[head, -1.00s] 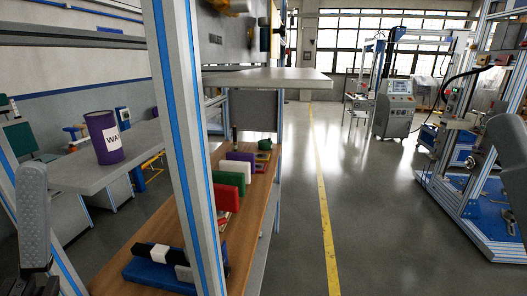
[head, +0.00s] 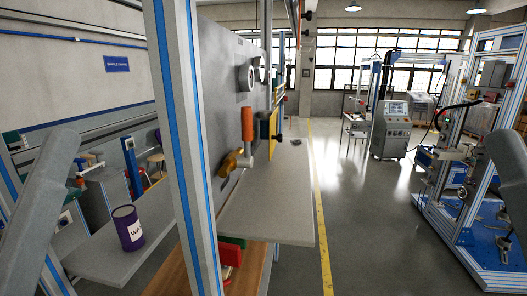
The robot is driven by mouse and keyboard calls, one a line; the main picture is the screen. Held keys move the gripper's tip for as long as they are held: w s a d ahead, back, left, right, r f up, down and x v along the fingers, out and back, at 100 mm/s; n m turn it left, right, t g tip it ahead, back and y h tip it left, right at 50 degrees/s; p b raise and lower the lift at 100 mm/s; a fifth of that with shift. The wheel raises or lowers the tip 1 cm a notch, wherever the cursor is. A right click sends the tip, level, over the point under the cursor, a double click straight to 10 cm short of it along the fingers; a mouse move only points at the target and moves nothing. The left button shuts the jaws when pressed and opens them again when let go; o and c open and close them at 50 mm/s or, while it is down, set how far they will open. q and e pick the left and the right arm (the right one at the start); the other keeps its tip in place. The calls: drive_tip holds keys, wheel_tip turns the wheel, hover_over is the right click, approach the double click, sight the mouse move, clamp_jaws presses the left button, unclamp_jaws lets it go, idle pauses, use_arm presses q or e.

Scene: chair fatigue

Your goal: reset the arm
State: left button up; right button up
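My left arm (head: 38,215) shows as a grey link at the left edge of the head view, slanting up to the right. My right arm (head: 508,165) shows as a grey link at the right edge. Neither gripper is in the picture, so their state and anything they might hold are hidden. Neither arm link visibly touches anything.
A blue-striped metal post (head: 182,150) stands close in front. Behind it are a grey shelf (head: 268,205), a panel with an orange-handled tool (head: 247,130), and a purple can (head: 128,228) on a grey table. A blue-striped test frame (head: 495,225) stands right. The middle floor is clear.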

use_arm(q)
wheel_tip(320, 180, up, 19)
drive_tip(key=p, duration=1.5)
drive_tip(key=shift+f, duration=0.2)
use_arm(e)
wheel_tip(320, 180, up, 19)
drive_tip(key=shift+f, duration=0.2)
